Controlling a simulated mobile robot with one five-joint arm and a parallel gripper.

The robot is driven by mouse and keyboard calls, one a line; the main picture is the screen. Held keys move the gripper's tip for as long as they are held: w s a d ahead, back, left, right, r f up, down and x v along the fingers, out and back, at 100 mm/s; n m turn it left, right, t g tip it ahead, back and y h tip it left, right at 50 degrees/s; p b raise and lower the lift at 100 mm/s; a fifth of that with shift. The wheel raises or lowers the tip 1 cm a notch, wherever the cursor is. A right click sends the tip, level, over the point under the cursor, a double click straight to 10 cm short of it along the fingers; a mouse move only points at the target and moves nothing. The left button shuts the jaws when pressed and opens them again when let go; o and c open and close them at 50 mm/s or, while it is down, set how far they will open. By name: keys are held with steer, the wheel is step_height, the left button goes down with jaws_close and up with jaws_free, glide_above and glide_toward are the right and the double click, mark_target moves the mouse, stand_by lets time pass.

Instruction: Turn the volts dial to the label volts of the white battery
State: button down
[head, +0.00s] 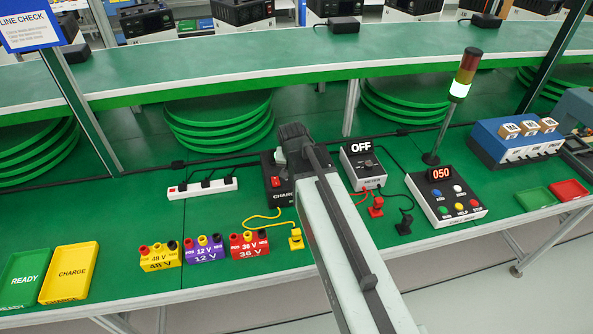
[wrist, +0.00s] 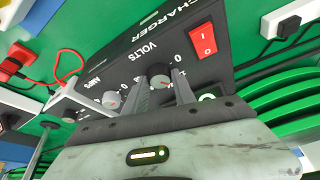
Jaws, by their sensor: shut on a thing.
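The black charger (head: 279,192) stands on the green bench, partly hidden behind my arm in the head view. In the wrist view the charger (wrist: 215,68) fills the upper middle, with its VOLTS lettering beside the volts dial (wrist: 159,70). The fingers of my gripper (wrist: 161,82) are on either side of the volts dial and shut on it. The dial's exact setting is too small to read. No battery that is plainly white can be made out. My gripper (head: 292,146) is above the charger in the head view.
The amps dial (wrist: 111,98) and a red switch (wrist: 203,41) are close to the volts dial. The black-topped meter (head: 363,158) stands right of my arm. Yellow (head: 161,256), purple (head: 205,249) and red (head: 249,245) blocks marked 48 V, 12 V and 36 V sit in front.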

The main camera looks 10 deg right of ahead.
steer(key=m, duration=0.1)
steer(key=m+h, duration=0.1)
steer(key=m, duration=0.1)
steer(key=shift+a+m+g, duration=0.2)
steer(key=shift+m+g, duration=0.1)
steer(key=shift+g, duration=0.1)
steer(key=shift+m+g+h, duration=0.5)
steer(key=shift+m+h, duration=0.1)
steer(key=shift+m, duration=1.1)
steer(key=shift+a, duration=0.1)
steer(key=c, duration=1)
jaws_free()
steer(key=shift+c, duration=0.2)
steer(key=p+v, duration=0.7)
steer(key=shift+r, duration=0.35)
